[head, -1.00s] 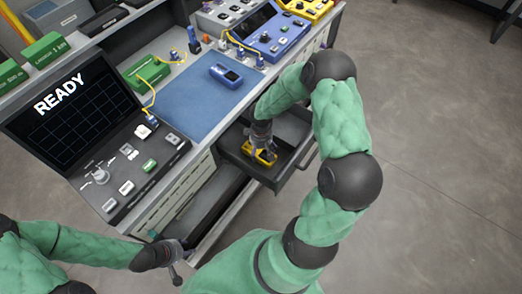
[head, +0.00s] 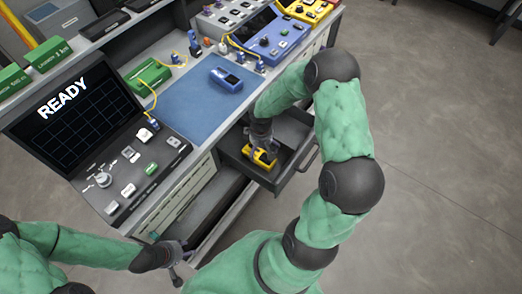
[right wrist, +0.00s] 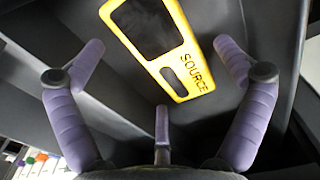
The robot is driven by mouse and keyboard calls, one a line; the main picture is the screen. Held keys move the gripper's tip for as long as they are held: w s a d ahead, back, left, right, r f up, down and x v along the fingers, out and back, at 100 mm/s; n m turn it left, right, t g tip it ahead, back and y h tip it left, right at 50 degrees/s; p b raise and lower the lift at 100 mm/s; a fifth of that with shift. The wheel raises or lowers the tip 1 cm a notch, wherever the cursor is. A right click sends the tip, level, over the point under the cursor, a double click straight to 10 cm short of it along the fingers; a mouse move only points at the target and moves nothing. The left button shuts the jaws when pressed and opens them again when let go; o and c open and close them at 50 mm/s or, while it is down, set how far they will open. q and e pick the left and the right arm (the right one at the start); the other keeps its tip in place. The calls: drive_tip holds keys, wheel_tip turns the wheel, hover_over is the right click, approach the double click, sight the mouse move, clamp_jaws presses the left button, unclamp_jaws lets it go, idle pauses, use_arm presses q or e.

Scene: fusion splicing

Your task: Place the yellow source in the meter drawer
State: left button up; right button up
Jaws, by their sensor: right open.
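The yellow source (head: 262,156) lies in the open meter drawer (head: 293,160). In the right wrist view the source (right wrist: 160,42) shows its dark screen and the word SOURCE, lying on the drawer's dark floor. My right gripper (head: 260,145) is over the source, inside the drawer. In the right wrist view its purple fingers (right wrist: 160,70) are spread wide on both sides of the source and do not touch it. My left gripper (head: 177,255) is at the lower left, beside the lower drawer; its fingers are too small to judge.
A blue meter (head: 226,79) lies on the blue mat (head: 201,104). The console with the READY screen (head: 75,112) stands to the left. A lower drawer (head: 200,205) also stands open. Blue and yellow instruments (head: 270,40) stand at the back. The floor at right is clear.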

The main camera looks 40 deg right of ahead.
sight(261, 152)
wheel_tip(261, 152, up, 9)
drive_tip(key=p, duration=0.3)
drive_tip(key=shift+r, duration=0.15)
